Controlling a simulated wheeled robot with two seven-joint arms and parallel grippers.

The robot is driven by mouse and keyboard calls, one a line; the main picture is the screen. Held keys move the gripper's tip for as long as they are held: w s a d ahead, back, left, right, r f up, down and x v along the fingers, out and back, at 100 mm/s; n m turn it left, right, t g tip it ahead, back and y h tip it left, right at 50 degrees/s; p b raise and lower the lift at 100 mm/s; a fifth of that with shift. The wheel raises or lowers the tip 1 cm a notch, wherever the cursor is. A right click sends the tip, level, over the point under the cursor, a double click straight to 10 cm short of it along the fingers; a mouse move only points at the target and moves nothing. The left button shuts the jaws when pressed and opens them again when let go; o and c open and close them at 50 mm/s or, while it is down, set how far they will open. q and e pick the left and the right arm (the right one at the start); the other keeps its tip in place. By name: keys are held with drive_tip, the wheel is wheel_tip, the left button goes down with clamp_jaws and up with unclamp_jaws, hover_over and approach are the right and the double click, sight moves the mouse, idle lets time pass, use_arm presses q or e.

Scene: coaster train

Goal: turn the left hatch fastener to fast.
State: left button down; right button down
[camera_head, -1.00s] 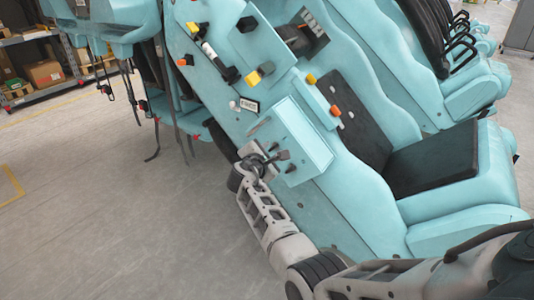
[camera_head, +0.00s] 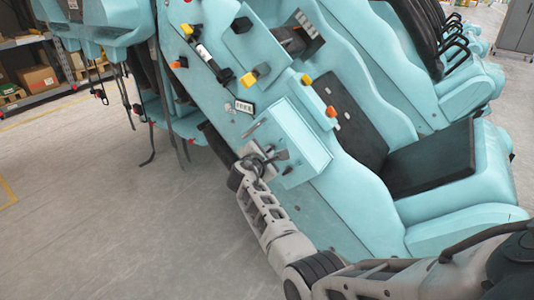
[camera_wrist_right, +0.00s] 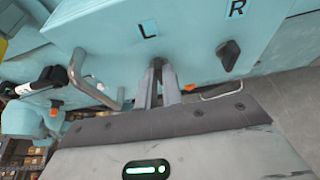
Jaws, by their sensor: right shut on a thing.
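The hatch (camera_head: 309,142) is a light-blue box face on the side of the coaster car. In the right wrist view the hatch (camera_wrist_right: 185,22) carries the letters L and R. The left fastener (camera_wrist_right: 157,62), below the L, is mostly hidden between my fingertips, so its angle is unclear. My right gripper (camera_wrist_right: 156,82) is shut on it; in the head view the gripper (camera_head: 268,160) is at the hatch's lower-left side. The right fastener (camera_wrist_right: 229,55), a dark knob below the R, stands free. My left gripper is not in view.
A bent metal handle (camera_wrist_right: 92,85) stands left of my fingers in the wrist view, and a thin wire loop (camera_wrist_right: 222,91) lies to the right. Yellow and orange knobs sit farther up the car. Seats (camera_head: 440,165) are at right; open floor (camera_head: 100,220) is at left.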

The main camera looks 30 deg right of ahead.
use_arm(q)
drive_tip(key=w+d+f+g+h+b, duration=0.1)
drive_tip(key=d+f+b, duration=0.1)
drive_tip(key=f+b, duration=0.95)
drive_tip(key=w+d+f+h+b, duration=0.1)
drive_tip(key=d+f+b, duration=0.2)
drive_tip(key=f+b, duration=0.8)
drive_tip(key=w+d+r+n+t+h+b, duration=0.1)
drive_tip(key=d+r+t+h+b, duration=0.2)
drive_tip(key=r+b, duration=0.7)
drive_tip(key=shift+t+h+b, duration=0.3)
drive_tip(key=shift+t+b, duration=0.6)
drive_tip(key=shift+b, duration=0.65)
use_arm(e)
drive_tip(key=shift+f+m+t+h, duration=0.25)
drive_tip(key=shift+m+t+h, duration=0.45)
drive_tip(key=shift+m, duration=2.05)
drive_tip(key=shift+f+m+t+h, duration=0.3)
drive_tip(key=shift+m+t+h, duration=0.4)
drive_tip(key=shift+m, duration=2)
drive_tip(key=shift+f+m+t+h, duration=0.25)
drive_tip(key=shift+m+t+h, duration=0.45)
drive_tip(key=shift+m, duration=2.05)
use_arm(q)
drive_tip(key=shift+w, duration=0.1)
use_arm(e)
drive_tip(key=c, duration=1.5)
unclamp_jaws()
drive_tip(key=shift+c, duration=0.2)
